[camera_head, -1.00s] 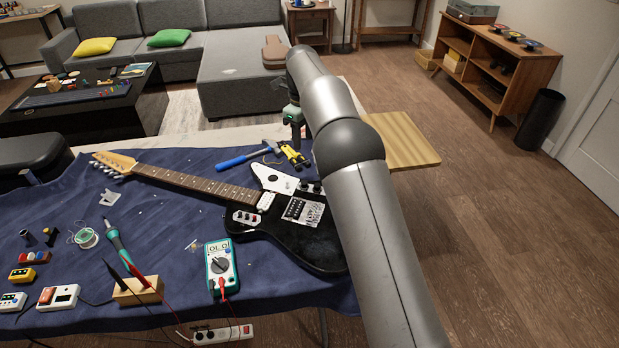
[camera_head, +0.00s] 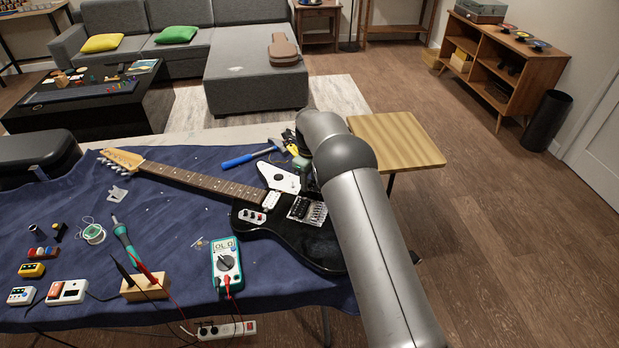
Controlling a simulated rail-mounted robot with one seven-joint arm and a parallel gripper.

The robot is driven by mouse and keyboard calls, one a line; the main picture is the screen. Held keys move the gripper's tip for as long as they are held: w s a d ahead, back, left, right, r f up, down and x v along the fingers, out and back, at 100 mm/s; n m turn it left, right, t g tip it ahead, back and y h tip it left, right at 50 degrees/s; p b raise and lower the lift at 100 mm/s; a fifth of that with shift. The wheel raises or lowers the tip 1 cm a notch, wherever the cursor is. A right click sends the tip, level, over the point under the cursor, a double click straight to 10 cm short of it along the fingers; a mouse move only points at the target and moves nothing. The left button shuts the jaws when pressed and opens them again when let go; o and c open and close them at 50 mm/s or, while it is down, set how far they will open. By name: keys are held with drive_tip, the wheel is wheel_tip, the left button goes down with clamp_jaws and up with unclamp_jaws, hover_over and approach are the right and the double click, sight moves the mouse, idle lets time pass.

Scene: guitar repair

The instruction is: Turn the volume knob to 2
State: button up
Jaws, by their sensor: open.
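The black electric guitar (camera_head: 295,240) lies on the blue cloth, its neck (camera_head: 200,181) pointing to the upper left. Its white pickguard (camera_head: 280,178) and bridge (camera_head: 307,210) show. A white plate with small dark and red controls (camera_head: 252,216) is on the near side of the body. The dark round knobs on the far side of the body are mostly hidden by my arm, so the volume setting cannot be read. My gripper (camera_head: 307,184) is low over that far side, beside the pickguard. It is open, its fingertips largely hidden; contact with a knob cannot be told.
A blue hammer (camera_head: 248,157) lies beyond the guitar. A multimeter (camera_head: 226,262) with leads lies on its near side. A soldering iron (camera_head: 122,234) rests by a wooden block (camera_head: 145,287). A wooden surface (camera_head: 398,140) is right of my arm.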

clamp_jaws()
idle(0.3)
